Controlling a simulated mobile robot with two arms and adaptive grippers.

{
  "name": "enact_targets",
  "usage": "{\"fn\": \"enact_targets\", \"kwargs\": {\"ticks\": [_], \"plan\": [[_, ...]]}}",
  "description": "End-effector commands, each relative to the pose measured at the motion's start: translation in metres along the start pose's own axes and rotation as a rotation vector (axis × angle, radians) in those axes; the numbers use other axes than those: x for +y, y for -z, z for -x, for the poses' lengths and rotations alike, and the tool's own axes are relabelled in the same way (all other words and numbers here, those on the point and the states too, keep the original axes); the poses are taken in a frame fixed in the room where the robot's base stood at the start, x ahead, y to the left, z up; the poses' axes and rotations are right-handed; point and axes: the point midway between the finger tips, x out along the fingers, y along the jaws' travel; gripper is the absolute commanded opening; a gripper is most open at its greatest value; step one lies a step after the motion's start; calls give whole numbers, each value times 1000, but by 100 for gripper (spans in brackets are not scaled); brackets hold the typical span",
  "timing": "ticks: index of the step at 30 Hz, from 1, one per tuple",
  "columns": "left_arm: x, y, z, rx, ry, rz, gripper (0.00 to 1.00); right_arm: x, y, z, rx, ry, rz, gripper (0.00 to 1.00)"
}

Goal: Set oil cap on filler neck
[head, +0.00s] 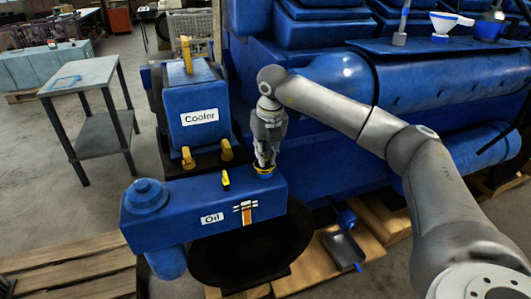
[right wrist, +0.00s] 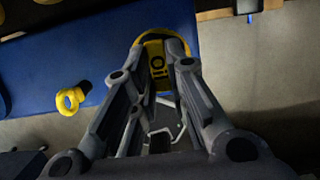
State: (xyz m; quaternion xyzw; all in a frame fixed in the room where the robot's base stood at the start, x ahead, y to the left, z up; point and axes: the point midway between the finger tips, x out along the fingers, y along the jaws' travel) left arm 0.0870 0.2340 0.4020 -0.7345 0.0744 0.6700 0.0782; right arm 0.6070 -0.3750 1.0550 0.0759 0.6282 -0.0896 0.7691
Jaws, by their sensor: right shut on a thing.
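My right gripper (head: 265,163) points down over the right end of the blue oil tank (head: 155,228), which bears an "Oil" label. It is shut on the yellow oil cap (head: 264,173). In the right wrist view the cap (right wrist: 155,52), with dark lettering, sits between the fingertips (right wrist: 160,75). The cap is at the tank's top; I cannot tell whether it touches the tank or is just above it. The filler neck is not visible, perhaps hidden by the cap and fingers. My left gripper is not in view.
A yellow ring handle (head: 226,178) stands up from the tank, left of the cap. Behind is the blue cooler (head: 190,95) with yellow fittings. The large blue engine (head: 440,85) fills the right. A grey side table (head: 83,76) stands at the left.

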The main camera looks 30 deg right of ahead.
Motion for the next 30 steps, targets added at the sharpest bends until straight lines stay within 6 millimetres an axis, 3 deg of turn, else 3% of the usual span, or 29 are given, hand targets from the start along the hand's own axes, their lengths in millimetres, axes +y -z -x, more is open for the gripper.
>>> {"fn": "enact_targets", "kwargs": {"ticks": [30], "plan": [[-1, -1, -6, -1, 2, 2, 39, 0, 2, -10, 0, 0, 1, 0]]}}
